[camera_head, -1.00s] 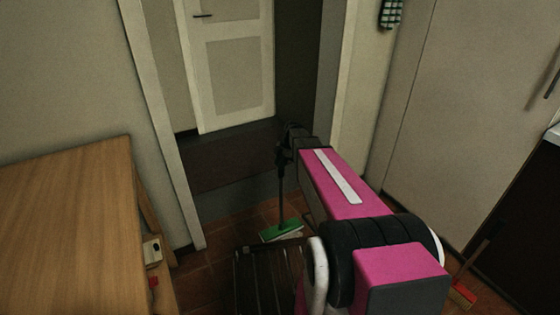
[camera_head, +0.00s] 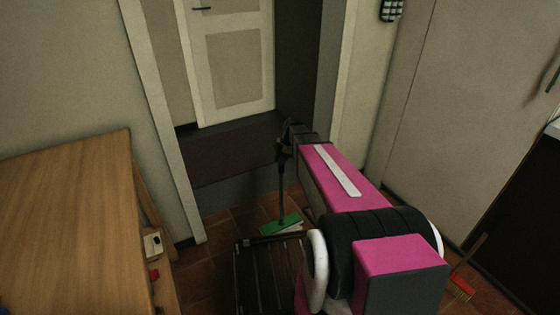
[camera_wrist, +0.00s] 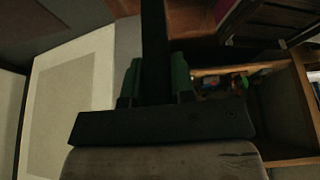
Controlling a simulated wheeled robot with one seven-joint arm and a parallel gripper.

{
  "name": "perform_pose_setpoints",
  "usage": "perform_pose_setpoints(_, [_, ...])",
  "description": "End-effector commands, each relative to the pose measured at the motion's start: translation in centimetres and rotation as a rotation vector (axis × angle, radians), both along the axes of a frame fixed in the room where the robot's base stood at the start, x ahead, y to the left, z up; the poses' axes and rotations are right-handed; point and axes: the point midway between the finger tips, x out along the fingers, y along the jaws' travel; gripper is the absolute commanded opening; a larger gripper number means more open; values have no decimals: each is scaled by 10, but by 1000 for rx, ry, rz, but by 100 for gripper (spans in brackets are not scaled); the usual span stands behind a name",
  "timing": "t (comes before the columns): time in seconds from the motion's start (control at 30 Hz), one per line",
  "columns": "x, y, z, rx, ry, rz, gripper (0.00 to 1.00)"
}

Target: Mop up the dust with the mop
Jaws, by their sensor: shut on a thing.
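The mop has a dark upright handle and a flat green head (camera_head: 281,224) with a pale edge, down at the tiled floor in front of the doorway. I cannot tell whether the head touches the floor. My gripper (camera_head: 286,150) is at the upper part of the handle, shut on it. In the wrist view the handle (camera_wrist: 155,45) runs up between the green-tipped fingers of my gripper (camera_wrist: 156,82). I make out no dust in either view; part of the floor is hidden by my arm.
A wooden table (camera_head: 75,215) stands at the left. A dark slatted thing (camera_head: 265,280) is low in front, near the mop head. A red-bristled broom (camera_head: 461,288) is at the lower right by a tall pale cabinet (camera_head: 440,120). The doorway with a pale door (camera_head: 235,65) is ahead.

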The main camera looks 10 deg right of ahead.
Motion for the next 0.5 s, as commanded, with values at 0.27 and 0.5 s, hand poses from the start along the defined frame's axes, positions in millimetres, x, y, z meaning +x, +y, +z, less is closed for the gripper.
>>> perform_pose_setpoints(0.27, [0, 0, -2, 0, 0, 0, 0])
perform_pose_setpoints(0.5, [0, 0, -6, 1, 0, 0, 0])
